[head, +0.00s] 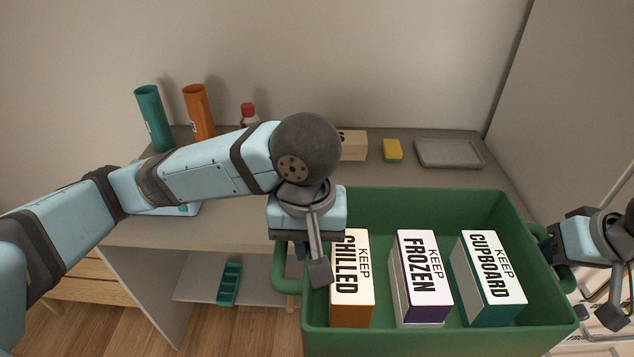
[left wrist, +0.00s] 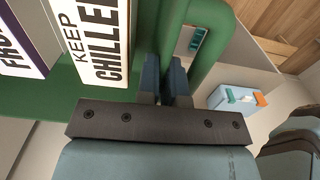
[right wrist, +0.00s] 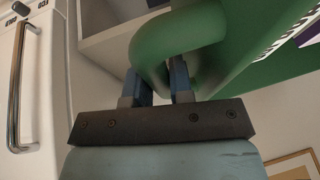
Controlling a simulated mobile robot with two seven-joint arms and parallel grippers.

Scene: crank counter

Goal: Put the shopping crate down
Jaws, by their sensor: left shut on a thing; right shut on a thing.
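The green shopping crate (head: 420,339) is in front of the counter (head: 240,228) in the head view and overlaps its front edge. It holds three boxes: KEEP CHILLED (head: 351,280), KEEP FROZEN (head: 422,280) and KEEP CUPBOARD (head: 489,280). My left gripper (head: 300,254) is shut on the crate's left handle; the left wrist view shows its fingers on the green bar (left wrist: 172,40). My right gripper (head: 546,245) is shut on the right handle (head: 566,278), which also shows in the right wrist view (right wrist: 150,55). The crate's underside is hidden.
On the counter stand a teal cylinder (head: 154,120), an orange cylinder (head: 198,112), a red-capped bottle (head: 249,114), a tan box (head: 354,146), a yellow sponge (head: 392,151) and a grey tray (head: 448,153). A teal holder (head: 229,285) is on the lower shelf. My left arm covers part of the counter.

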